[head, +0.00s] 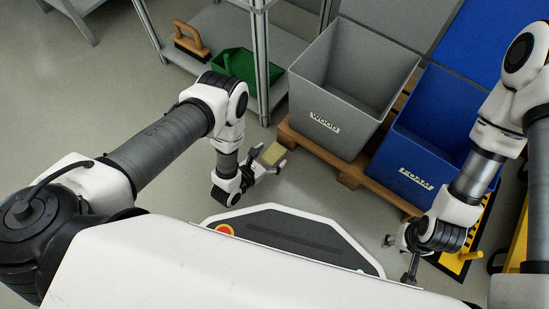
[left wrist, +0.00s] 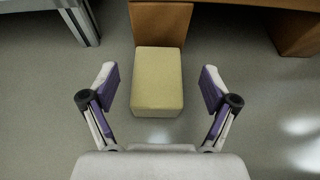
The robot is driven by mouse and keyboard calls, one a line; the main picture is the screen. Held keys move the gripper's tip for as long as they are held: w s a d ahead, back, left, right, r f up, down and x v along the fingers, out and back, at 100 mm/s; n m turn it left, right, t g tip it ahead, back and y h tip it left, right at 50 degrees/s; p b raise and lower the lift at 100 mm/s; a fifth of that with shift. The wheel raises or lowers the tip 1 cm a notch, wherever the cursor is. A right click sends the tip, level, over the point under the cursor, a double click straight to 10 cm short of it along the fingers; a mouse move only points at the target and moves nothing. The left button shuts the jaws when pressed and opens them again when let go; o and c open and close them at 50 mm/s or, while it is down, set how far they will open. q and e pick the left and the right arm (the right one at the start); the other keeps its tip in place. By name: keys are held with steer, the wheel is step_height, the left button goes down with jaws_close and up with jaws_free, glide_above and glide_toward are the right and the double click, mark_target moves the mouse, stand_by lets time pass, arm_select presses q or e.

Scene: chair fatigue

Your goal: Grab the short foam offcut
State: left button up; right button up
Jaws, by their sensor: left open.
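The short foam offcut (left wrist: 157,82) is a pale yellow block. In the left wrist view it lies on the grey floor between the fingers of my left gripper (left wrist: 160,92), against or very near a brown wooden piece. The fingers are open, with a gap on each side of the block. In the head view the foam offcut (head: 273,154) shows at my left gripper (head: 267,166), in front of the pallet. My right gripper (head: 402,257) hangs at the lower right, away from the foam; its fingers are apart and nothing shows between them.
A grey bin (head: 350,85) labelled WOOD and a blue bin (head: 415,150) labelled FOAM stand on a wooden pallet (head: 315,152). The floor at left is clear.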

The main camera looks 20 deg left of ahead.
mark_target(275, 152)
arm_select(q)
steer(key=w+f+b, duration=0.1)
steer(key=b, duration=0.1)
steer(key=w+d+f+b, duration=0.1)
steer(key=w, duration=0.1)
steer(key=shift+w+d+f+b, duration=0.1)
steer(key=shift+w+f+b, duration=0.1)
steer(key=shift+f+b, duration=0.15)
steer(key=shift+w+d, duration=0.15)
steer(key=shift+w, duration=0.2)
steer(key=shift+r, duration=0.15)
steer(key=c, duration=0.8)
